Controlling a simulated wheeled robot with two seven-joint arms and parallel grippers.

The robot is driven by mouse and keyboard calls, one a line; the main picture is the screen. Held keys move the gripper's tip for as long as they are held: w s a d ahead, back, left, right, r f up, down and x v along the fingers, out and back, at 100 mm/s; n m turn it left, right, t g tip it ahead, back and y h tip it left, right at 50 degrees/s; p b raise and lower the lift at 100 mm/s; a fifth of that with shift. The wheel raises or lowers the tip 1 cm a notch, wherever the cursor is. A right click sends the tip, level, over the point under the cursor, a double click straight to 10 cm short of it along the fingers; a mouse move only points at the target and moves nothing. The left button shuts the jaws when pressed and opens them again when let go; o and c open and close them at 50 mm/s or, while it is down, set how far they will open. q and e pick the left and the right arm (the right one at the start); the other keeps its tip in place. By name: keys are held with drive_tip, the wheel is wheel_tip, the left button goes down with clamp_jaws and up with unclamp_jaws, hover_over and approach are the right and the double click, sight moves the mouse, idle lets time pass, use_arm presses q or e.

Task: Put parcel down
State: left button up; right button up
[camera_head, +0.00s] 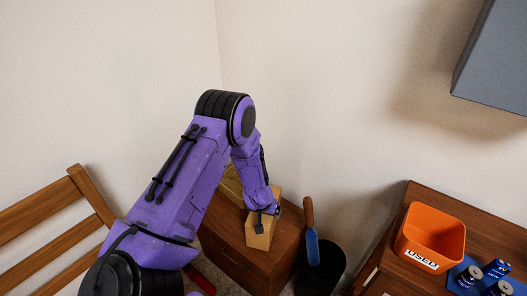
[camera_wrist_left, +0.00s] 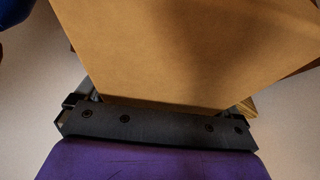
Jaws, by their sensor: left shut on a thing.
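The parcel, a tan cardboard box, shows in the head view (camera_head: 260,238) under my left gripper (camera_head: 264,212), over the top of a small brown wooden cabinet (camera_head: 283,250). In the left wrist view the parcel (camera_wrist_left: 190,50) fills the upper middle, close against the black gripper bar. My left gripper is shut on the parcel; its fingertips are mostly hidden. I cannot tell whether the parcel touches the cabinet top. My right gripper is not in view.
Another tan cardboard surface (camera_head: 231,186) shows behind my left forearm. Right of the cabinet stands a dark bin (camera_head: 325,268) with a blue, wooden-handled tool (camera_head: 311,230). An orange "USED" bin (camera_head: 432,233) and blue batteries (camera_head: 494,270) are on the right cabinet. A wooden chair (camera_head: 50,205) is left.

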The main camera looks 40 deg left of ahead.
use_arm(q)
drive_tip(key=shift+w+f, duration=0.1)
drive_tip(key=shift+f, duration=0.3)
drive_tip(key=shift+f, duration=0.15)
drive_tip(key=o, duration=1.1)
drive_tip(key=p+v, duration=0.2)
drive_tip(key=v, duration=1)
drive_tip(key=shift+s, duration=0.2)
